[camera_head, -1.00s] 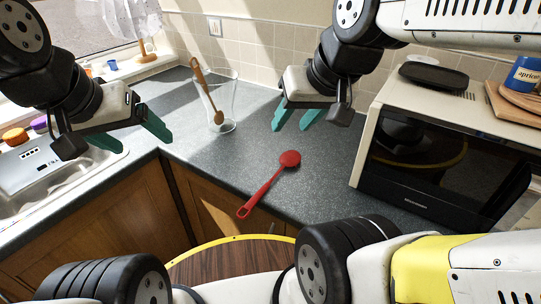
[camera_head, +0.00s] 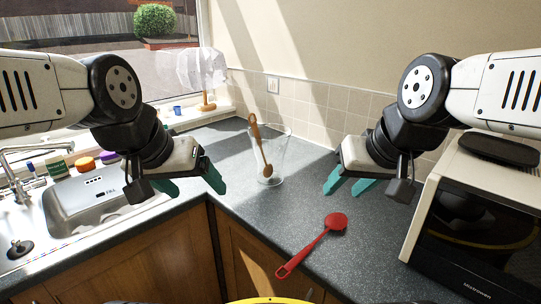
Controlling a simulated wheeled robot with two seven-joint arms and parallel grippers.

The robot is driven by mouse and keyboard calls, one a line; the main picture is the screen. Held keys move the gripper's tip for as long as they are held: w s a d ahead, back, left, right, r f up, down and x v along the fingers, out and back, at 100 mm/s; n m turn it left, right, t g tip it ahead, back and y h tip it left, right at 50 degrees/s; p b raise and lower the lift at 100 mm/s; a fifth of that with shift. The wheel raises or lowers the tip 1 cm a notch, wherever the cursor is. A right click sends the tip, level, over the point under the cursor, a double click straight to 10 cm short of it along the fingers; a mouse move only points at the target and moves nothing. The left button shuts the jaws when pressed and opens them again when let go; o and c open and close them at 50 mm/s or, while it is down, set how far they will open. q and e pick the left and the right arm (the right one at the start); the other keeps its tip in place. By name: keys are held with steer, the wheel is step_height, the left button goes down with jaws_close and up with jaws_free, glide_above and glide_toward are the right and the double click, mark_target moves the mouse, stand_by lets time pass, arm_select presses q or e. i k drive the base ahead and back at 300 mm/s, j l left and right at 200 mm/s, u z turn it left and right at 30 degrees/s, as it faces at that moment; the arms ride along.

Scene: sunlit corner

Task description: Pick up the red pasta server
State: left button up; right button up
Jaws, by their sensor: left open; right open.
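The red pasta server (camera_head: 318,242) lies on the dark grey worktop (camera_head: 285,218). Its round head points to the back right, and its handle end hangs over or reaches the front edge. My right gripper (camera_head: 348,188) is open and empty above the worktop, behind the server's head and apart from it. My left gripper (camera_head: 192,188) is open and empty to the left, near the sink side, well away from the server.
A clear glass vase (camera_head: 278,160) with a wooden spoon (camera_head: 260,148) in it stands behind, between my grippers. A microwave (camera_head: 470,228) with a black pan or lid (camera_head: 498,147) on top stands at the right. A sink (camera_head: 95,202) lies at the left. The worktop around the server is clear.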

mark_target(337, 221)
steer(key=k+j+z, duration=0.2)
steer(key=k+j, duration=0.15)
steer(key=j, duration=0.2)
steer(key=k+j+z, duration=0.15)
steer(key=k+j, duration=0.2)
steer(key=j, duration=0.15)
